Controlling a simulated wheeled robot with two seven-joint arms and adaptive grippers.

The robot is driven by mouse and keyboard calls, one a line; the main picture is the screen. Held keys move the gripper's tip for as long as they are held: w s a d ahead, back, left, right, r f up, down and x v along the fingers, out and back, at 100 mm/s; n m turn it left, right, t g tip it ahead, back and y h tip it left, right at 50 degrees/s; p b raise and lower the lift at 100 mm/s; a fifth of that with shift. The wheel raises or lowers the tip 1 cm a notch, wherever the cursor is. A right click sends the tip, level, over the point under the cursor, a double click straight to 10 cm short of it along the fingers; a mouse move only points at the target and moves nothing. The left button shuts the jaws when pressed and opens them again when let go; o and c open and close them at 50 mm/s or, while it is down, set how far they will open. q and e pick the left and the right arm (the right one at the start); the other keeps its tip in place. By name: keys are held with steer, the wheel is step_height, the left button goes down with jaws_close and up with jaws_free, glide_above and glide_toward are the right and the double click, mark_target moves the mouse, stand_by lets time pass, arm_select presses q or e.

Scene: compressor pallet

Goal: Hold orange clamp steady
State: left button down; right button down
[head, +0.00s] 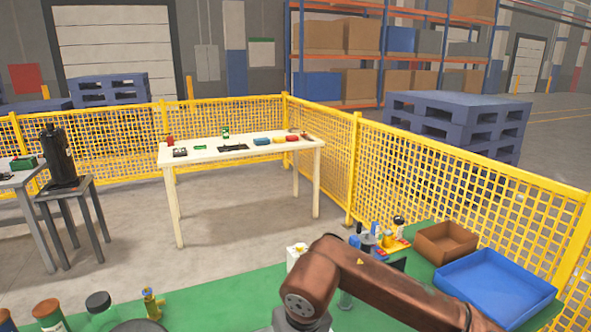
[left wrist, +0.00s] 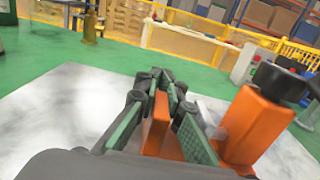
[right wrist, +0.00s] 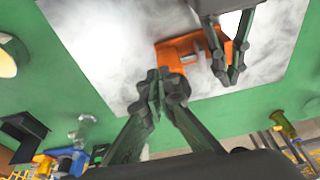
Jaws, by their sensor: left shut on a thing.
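An orange clamp (left wrist: 257,124) with a black knob (left wrist: 280,84) stands on a pale grey sheet (left wrist: 65,105). My left gripper (left wrist: 163,84) is shut on an orange upright part of the clamp, which shows between its fingers. In the right wrist view the clamp (right wrist: 182,50) lies partly behind the left gripper (right wrist: 234,72). My right gripper (right wrist: 163,82) points toward the clamp, its fingertips together with nothing visible between them. It is apart from the clamp. Neither gripper nor the clamp shows in the head view.
The green tabletop (head: 225,298) surrounds the sheet. A blue tray (head: 497,287) and a brown box (head: 446,243) sit at its right. Several jars and a brass fitting (head: 151,304) stand at the front left. Yellow fencing (head: 450,185) runs beyond. My brown arm crosses the head view.

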steer(key=shift+d, duration=0.1)
steer(key=w+v, duration=0.1)
steer(key=v, duration=0.4)
steer(key=shift+s+r, duration=0.2)
steer(key=shift+r, duration=0.35)
steer(key=a+f, duration=0.3)
steer(key=f, duration=0.3)
steer(key=shift+s, duration=0.4)
stand_by(0.5)
steer(key=shift+w+a, duration=0.1)
steer(key=shift+w, duration=0.05)
stand_by(0.5)
stand_by(0.4)
steer(key=shift+w+d, duration=0.15)
steer(key=shift+d, duration=0.5)
